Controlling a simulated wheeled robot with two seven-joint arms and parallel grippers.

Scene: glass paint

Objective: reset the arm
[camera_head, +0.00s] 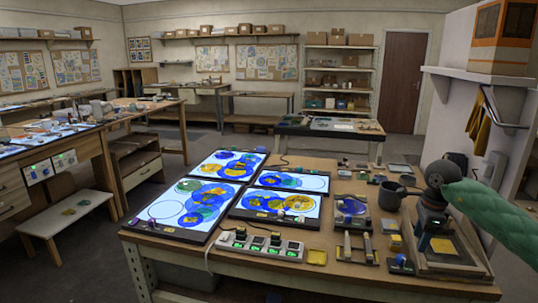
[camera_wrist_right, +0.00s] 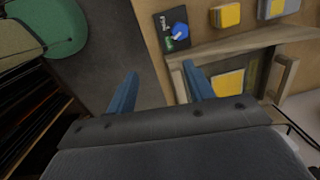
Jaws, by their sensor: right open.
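My right arm (camera_head: 495,205), in a green sleeve, reaches in from the right edge of the head view. My right gripper (camera_head: 424,236) points down over the right end of the wooden workbench, above a wooden frame (camera_head: 462,268) with a yellow pane. In the right wrist view the two blue fingers of this gripper (camera_wrist_right: 160,88) stand apart with nothing between them. The wooden frame (camera_wrist_right: 232,45) and its yellow pane (camera_wrist_right: 229,84) lie beyond the right finger. My left gripper is not in view.
A small control box with a blue knob (camera_head: 401,264) sits beside the frame. A dark mug (camera_head: 390,196) stands close to my right arm. Lit panels (camera_head: 277,205) with coloured circles and a power strip (camera_head: 262,246) fill the bench's left and middle. Floor shows beyond the bench edge.

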